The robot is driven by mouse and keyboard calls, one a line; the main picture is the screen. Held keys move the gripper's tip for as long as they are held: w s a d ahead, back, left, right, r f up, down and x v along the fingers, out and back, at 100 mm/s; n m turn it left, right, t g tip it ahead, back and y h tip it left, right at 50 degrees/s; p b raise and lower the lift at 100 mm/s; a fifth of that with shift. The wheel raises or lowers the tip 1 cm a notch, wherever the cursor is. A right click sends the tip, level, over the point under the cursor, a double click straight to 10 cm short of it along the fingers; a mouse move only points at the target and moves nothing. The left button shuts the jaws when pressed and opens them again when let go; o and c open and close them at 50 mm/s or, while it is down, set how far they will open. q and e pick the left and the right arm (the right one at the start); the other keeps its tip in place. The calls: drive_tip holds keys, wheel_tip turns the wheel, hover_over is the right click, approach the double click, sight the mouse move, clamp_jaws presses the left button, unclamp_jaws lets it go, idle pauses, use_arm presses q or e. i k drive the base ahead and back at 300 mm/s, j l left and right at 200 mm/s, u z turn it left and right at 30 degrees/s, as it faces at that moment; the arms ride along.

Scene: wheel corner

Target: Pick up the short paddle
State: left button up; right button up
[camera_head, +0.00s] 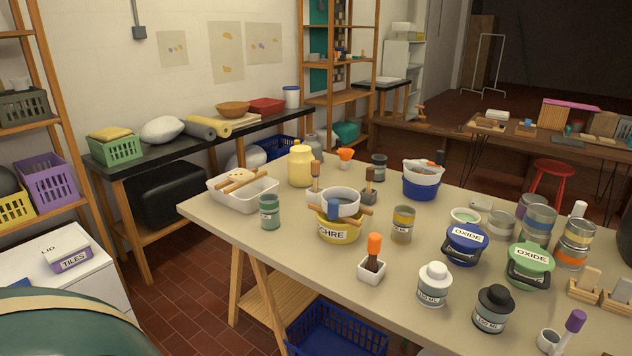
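No thing is clearly marked as the short paddle, and I cannot tell which it is. Wooden sticks (240,181) lie across a white tray (262,199) at the table's left end. A sieve (347,203) rests on wooden bars over the yellow OCHRE bucket (340,232). A brown-handled tool (315,174) stands upright behind the sieve. An orange-topped tool (374,246) stands in a small white square pot (372,271). A purple-handled tool (575,321) leans in a small cup (548,340) at the lower right. Neither of my grippers is in view.
The beige table (310,266) is crowded with jars, a blue-lidded OXIDE tub (466,243) and a green-lidded one (530,265). Its front left part is clear. A blue crate (335,332) sits below. A dark side bench (205,138) runs along the wall. A red stool (552,170) stands behind.

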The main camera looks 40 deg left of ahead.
sight(315, 164)
drive_tip(key=u, duration=1.45)
drive_tip(key=i+j+z, duration=0.1)
drive_tip(key=z, duration=0.35)
drive_tip(key=j+z, duration=0.1)
drive_tip(key=z, duration=0.3)
drive_tip(key=i+j+z, duration=0.1)
drive_tip(key=z, duration=0.35)
drive_tip(key=j+z, duration=0.2)
drive_tip(key=z, duration=0.25)
drive_tip(key=j+z, duration=0.35)
drive_tip(key=j, duration=0.15)
drive_tip(key=k+j+z, duration=0.1)
drive_tip(key=j+z, duration=0.25)
drive_tip(key=j, duration=0.2)
drive_tip(key=k+j+z, duration=0.1)
drive_tip(key=j, duration=0.25)
drive_tip(key=k+j+z, duration=0.1)
drive_tip(key=j, duration=0.25)
drive_tip(key=k+j+z, duration=0.1)
drive_tip(key=j, duration=0.25)
drive_tip(key=k+j, duration=0.1)
drive_tip(key=j, duration=0.25)
drive_tip(key=k+j, duration=0.1)
drive_tip(key=j, duration=0.25)
drive_tip(key=k+j, duration=0.1)
drive_tip(key=j, duration=0.25)
